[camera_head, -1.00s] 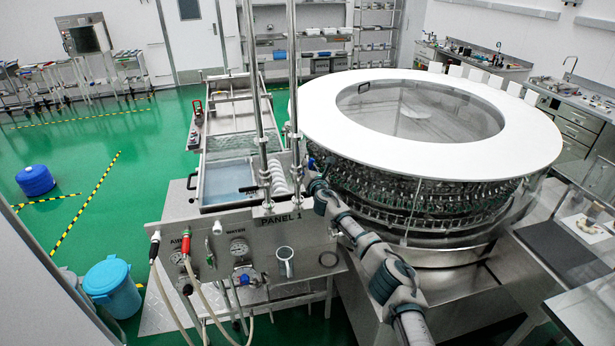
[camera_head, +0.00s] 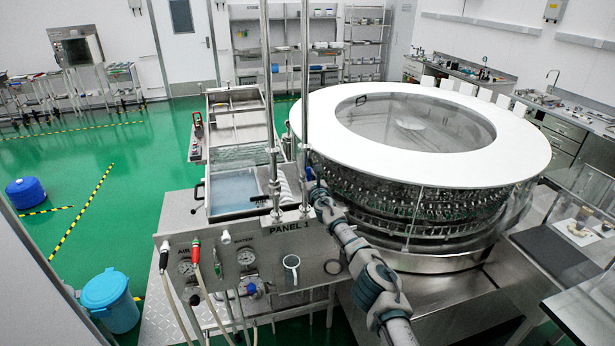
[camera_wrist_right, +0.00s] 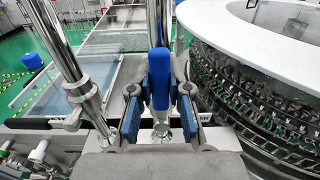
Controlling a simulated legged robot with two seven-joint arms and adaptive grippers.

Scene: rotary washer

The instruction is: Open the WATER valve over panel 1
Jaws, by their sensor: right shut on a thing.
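The PANEL 1 plate (camera_head: 262,250) stands at the front of the machine, with AIR and WATER gauges on it. Two vertical metal pipes (camera_head: 272,110) rise behind it. The blue valve handle (camera_wrist_right: 160,78) stands upright in front of the right-hand pipe in the right wrist view. A small part of the blue handle (camera_head: 308,173) shows in the head view. My right gripper (camera_wrist_right: 160,100) is shut on the handle, with a finger on each side. In the head view my right gripper (camera_head: 319,188) partly hides the handle and pipe. My left gripper is not in view.
The large round washer (camera_head: 420,160) with its white ring top is close to the right of my right arm. The other pipe (camera_wrist_right: 68,70) is left of my right gripper. A sink basin (camera_head: 235,190) lies behind the panel. A blue bin (camera_head: 110,300) stands on the floor at left.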

